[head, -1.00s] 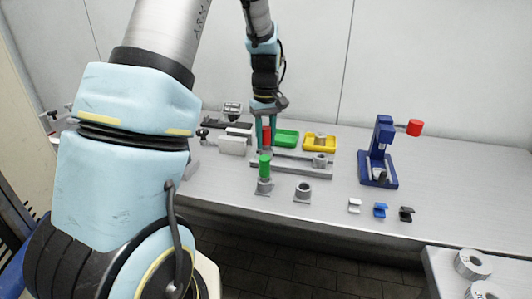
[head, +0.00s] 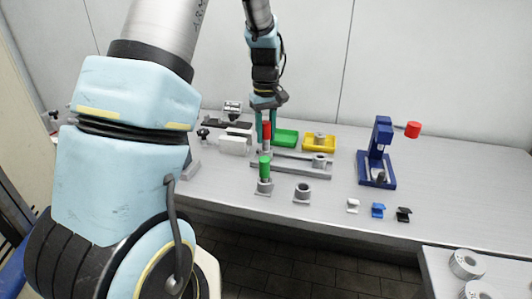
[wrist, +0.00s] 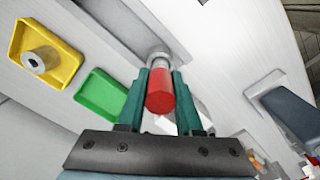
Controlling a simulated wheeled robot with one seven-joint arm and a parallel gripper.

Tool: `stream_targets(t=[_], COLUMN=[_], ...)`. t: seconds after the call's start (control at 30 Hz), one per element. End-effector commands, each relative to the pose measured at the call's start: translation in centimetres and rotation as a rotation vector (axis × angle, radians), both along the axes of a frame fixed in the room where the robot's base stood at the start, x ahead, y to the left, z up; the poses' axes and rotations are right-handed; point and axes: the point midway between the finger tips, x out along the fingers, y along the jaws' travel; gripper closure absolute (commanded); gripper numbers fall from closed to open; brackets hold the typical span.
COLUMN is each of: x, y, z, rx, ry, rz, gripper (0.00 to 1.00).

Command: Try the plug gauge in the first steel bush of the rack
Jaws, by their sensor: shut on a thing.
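My gripper (head: 266,126) is shut on the red handle of a plug gauge (head: 267,131), held upright. In the wrist view the red handle (wrist: 160,92) sits between the teal fingers. The gauge is above the left end of the grey rack (head: 290,169), in line with a steel bush (wrist: 158,56) there; I cannot tell whether its tip is inside. Another steel bush (head: 320,161) stands at the rack's right end. A green-handled piece (head: 264,167) stands in a grey holder (head: 264,188) in front of the rack.
An empty grey holder (head: 302,192) stands in front. Behind are a green tray (head: 286,138) and a yellow tray (head: 320,148) with a grey bush in it. A blue press (head: 378,165) stands right; small clips (head: 378,210) lie near the front edge.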

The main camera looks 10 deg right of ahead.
Motion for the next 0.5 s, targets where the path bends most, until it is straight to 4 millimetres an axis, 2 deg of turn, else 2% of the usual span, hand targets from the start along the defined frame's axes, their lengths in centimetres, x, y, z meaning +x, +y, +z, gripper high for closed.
stream_targets(t=[0.5], x=[0.0], y=[0.0], z=[1.7], rx=[0.0], ry=[0.0], rz=[0.0], gripper=[1.0])
